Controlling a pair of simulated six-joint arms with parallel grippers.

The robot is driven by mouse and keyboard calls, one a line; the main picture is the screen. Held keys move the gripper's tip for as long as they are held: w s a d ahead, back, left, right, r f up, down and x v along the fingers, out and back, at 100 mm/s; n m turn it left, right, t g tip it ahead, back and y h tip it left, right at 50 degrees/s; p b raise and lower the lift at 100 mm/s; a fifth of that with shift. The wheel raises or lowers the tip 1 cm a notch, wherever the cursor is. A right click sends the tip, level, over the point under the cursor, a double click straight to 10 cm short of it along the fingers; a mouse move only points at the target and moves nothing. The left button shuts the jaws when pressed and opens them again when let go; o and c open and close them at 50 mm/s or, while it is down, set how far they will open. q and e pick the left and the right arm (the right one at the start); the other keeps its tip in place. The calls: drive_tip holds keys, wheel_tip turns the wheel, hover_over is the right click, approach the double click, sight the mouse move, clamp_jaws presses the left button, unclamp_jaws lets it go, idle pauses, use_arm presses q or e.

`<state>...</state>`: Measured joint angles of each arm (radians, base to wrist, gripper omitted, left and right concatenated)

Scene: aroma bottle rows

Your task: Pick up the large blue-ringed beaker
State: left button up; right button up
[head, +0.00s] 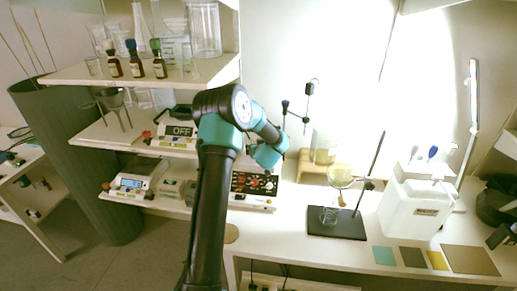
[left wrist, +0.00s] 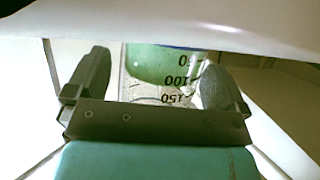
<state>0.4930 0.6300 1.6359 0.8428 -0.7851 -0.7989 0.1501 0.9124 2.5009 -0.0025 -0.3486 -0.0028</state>
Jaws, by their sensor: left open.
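In the left wrist view, a clear beaker (left wrist: 160,92) with green liquid and black graduation marks, upside down in the picture, shows between the two fingers of my left gripper (left wrist: 157,82). A strip of blue shows along its edge at the top, partly cut off by a white surface. The fingers are open on both sides of the glass, and I cannot tell whether they touch it. In the head view, my left arm crosses the middle, and its gripper and this beaker cannot be made out. My right gripper is not in view.
Shelves (head: 75,76) at left hold small brown bottles (head: 136,62), glassware and a balance reading OFF (head: 180,131). On the right table, a glass vessel (head: 323,147) stands on a wooden stand, beside a black stand base (head: 337,224) and a white container (head: 412,208).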

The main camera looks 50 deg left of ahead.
use_arm(q)
drive_tip(key=shift+c, duration=0.4)
drive_tip(key=c, duration=1.1)
